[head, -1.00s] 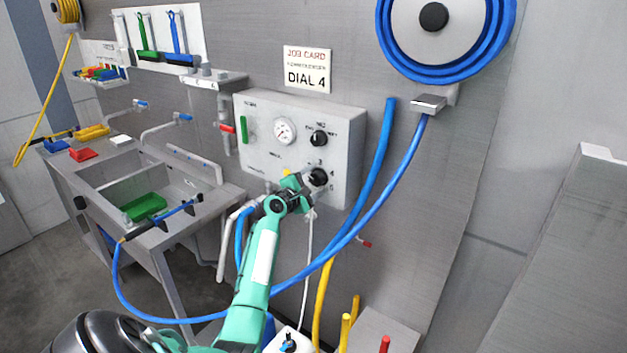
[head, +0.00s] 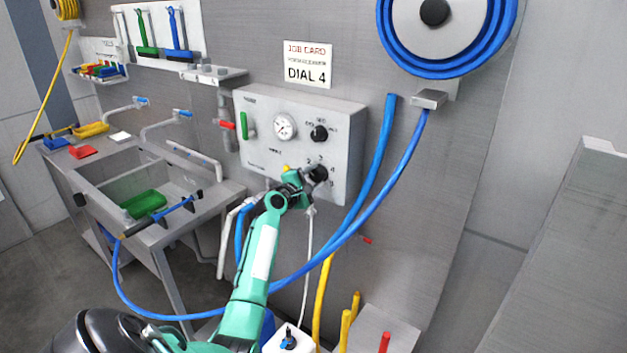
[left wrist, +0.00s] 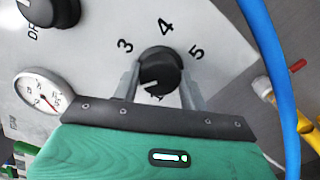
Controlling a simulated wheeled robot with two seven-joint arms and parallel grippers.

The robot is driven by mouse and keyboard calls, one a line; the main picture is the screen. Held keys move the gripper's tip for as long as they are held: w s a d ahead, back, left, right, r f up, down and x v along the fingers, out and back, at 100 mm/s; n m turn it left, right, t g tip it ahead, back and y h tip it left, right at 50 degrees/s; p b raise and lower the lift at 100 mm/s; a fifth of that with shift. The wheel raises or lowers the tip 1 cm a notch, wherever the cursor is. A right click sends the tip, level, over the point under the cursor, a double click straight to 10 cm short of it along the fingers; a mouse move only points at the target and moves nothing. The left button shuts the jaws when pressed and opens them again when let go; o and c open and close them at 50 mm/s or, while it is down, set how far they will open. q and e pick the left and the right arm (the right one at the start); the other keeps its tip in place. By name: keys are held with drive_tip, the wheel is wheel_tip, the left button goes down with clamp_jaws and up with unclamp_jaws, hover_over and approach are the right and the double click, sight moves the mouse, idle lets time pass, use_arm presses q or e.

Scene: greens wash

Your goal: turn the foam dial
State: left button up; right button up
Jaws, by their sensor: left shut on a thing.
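The foam dial (head: 318,173) is a black knob at the lower right of the grey wall panel. It also shows in the left wrist view (left wrist: 161,68), with the printed numbers 3, 4 and 5 around its upper side. Its white mark points to the lower left, and the print below it is partly hidden. My left gripper (left wrist: 160,84) is shut on the dial, with one grey finger on each side. In the head view my left gripper (head: 312,176) partly covers the dial. My right gripper is not in view.
The job card (head: 307,64) above the panel (head: 262,158) reads DIAL 4. Another black knob (head: 319,132) and a gauge (head: 284,126) sit above the dial. A blue hose (head: 375,210) hangs right of the panel. A sink with a green tray (head: 143,203) stands left.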

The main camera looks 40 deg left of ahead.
use_arm(q)
drive_tip(key=shift+f+m+b, duration=0.25)
drive_tip(key=shift+m+b, duration=0.75)
drive_tip(key=shift+m, duration=0.2)
drive_tip(key=m+b, duration=0.2)
drive_tip(key=m, duration=0.1)
drive_tip(key=shift+m+b, duration=0.3)
drive_tip(key=shift+b, duration=0.05)
drive_tip(key=m+b, duration=0.3)
drive_tip(key=m, duration=0.3)
drive_tip(key=shift+b, duration=0.4)
drive_tip(key=m+b, duration=0.1)
drive_tip(key=m, duration=0.2)
drive_tip(key=shift+r, duration=0.1)
drive_tip(key=m+b, duration=0.1)
drive_tip(key=m, duration=0.1)
drive_tip(key=shift+m, duration=3)
drive_tip(key=o, duration=1)
drive_tip(key=shift+r, duration=0.1)
